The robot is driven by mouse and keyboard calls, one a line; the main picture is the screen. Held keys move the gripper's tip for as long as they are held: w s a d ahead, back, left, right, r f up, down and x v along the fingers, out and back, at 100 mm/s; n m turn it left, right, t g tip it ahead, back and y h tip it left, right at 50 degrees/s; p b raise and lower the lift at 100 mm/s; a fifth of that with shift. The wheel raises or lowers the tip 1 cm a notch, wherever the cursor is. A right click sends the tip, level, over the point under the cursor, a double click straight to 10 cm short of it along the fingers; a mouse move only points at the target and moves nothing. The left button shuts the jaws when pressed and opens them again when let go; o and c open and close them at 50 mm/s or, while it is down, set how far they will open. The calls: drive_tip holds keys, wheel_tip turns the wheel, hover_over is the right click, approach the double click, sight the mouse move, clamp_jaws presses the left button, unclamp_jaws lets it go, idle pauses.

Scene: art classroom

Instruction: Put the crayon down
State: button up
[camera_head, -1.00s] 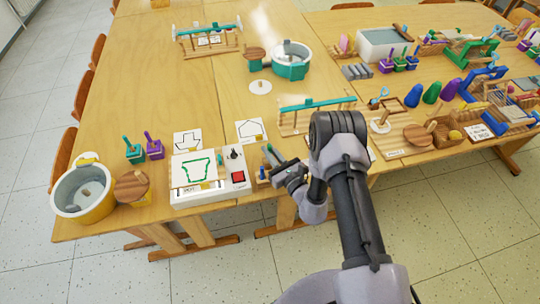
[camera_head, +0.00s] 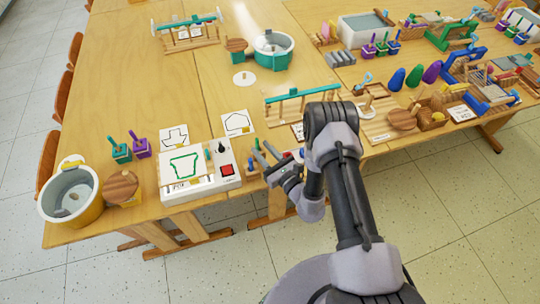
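My gripper (camera_head: 265,153) is at the front table edge, just right of the white drawing box (camera_head: 201,185). Its two fingers stand apart, and no crayon shows between them. A small green crayon (camera_head: 208,153) stands on the box, beside a paper with a green pot outline (camera_head: 184,166). A small wooden holder (camera_head: 252,173) with a blue stick is left of and below the fingers. A small green tip (camera_head: 257,143) shows just beyond the fingers. Whether it belongs to a crayon is too small to tell.
The box has a red button (camera_head: 227,170) and a dark knob. Cards with outlines (camera_head: 237,122) lie behind it. Teal and purple pots (camera_head: 122,153) and a round tub (camera_head: 73,195) are at left. A teal-barred wooden rack (camera_head: 302,96) is behind my arm. The left middle table is clear.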

drive_tip(key=p+v, duration=0.1)
drive_tip(key=v, duration=0.7)
drive_tip(key=shift+d+r, duration=0.1)
drive_tip(key=a+r+n+g+y, duration=0.2)
drive_tip(key=a+r+n+y, duration=0.1)
drive_tip(key=r, duration=0.4)
drive_tip(key=a+r+n+g+y, duration=0.2)
drive_tip(key=a+r+n+y, duration=0.1)
drive_tip(key=r, duration=0.4)
drive_tip(key=s+a+r+n+g+y, duration=0.1)
drive_tip(key=s+a+r+n+g, duration=0.1)
drive_tip(key=s+r+n+g, duration=0.3)
drive_tip(key=s+a+r+n+g+y, duration=0.1)
drive_tip(key=s+a+r+n+g, duration=0.2)
drive_tip(key=r+n+g, duration=0.4)
drive_tip(key=s+d+r+n+h, duration=0.3)
drive_tip(key=s+h, duration=0.2)
drive_tip(key=s, duration=0.2)
drive_tip(key=s+d+r+n+h, duration=0.2)
drive_tip(key=s+d+h, duration=0.25)
drive_tip(key=s, duration=0.25)
drive_tip(key=d+r+n+t+h+b, duration=0.1)
drive_tip(key=d+r+t+h+b, duration=0.1)
drive_tip(key=d+t+h, duration=0.4)
drive_tip(key=shift+w+d+r+n+t, duration=0.25)
drive_tip(key=shift+d+n+t, duration=0.15)
drive_tip(key=shift+d, duration=1.35)
